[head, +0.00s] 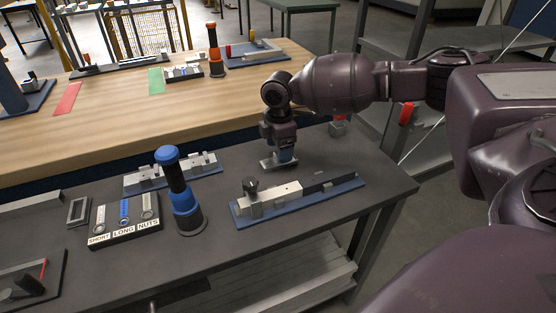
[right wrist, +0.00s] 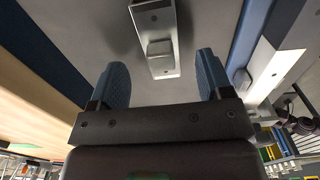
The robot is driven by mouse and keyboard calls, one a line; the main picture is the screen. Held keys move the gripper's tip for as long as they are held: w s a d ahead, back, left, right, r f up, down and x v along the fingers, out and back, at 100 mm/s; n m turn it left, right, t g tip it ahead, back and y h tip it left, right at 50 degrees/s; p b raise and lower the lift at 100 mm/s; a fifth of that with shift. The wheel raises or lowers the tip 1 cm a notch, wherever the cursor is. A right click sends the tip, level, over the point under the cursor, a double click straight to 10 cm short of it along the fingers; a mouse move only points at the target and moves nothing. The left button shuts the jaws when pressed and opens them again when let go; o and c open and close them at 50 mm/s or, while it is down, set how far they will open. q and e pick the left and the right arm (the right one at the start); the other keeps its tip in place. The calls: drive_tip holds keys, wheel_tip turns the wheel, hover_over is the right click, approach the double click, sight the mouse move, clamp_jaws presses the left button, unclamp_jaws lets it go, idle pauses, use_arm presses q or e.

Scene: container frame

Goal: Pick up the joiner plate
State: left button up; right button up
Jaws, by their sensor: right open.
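The joiner plate, a small grey metal plate with a raised block (head: 266,165), lies on the dark bench, partly hidden under my right gripper. In the right wrist view the plate (right wrist: 153,17) lies ahead of the fingers, its near end between the lines of the two blue fingertips. My right gripper (head: 283,154) points down just over the plate. It is open, and the right wrist view shows the empty gap between its fingers (right wrist: 162,62); I cannot tell how high they are above the bench. My left gripper is not in view.
A blue fixture with metal blocks (head: 300,200) lies in front of the gripper. A blue-and-black tool (head: 180,190), a labelled parts tray (head: 124,234) and another blue fixture (head: 148,185) stand to the left. A small grey block (head: 337,128) sits behind right.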

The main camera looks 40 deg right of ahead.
wheel_tip(320, 180, down, 3)
drive_tip(key=shift+r, duration=0.1)
drive_tip(key=shift+f, duration=0.3)
drive_tip(key=shift+r, duration=0.1)
drive_tip(key=shift+c, duration=0.6)
drive_tip(key=c, duration=0.9)
drive_tip(key=shift+r, duration=0.1)
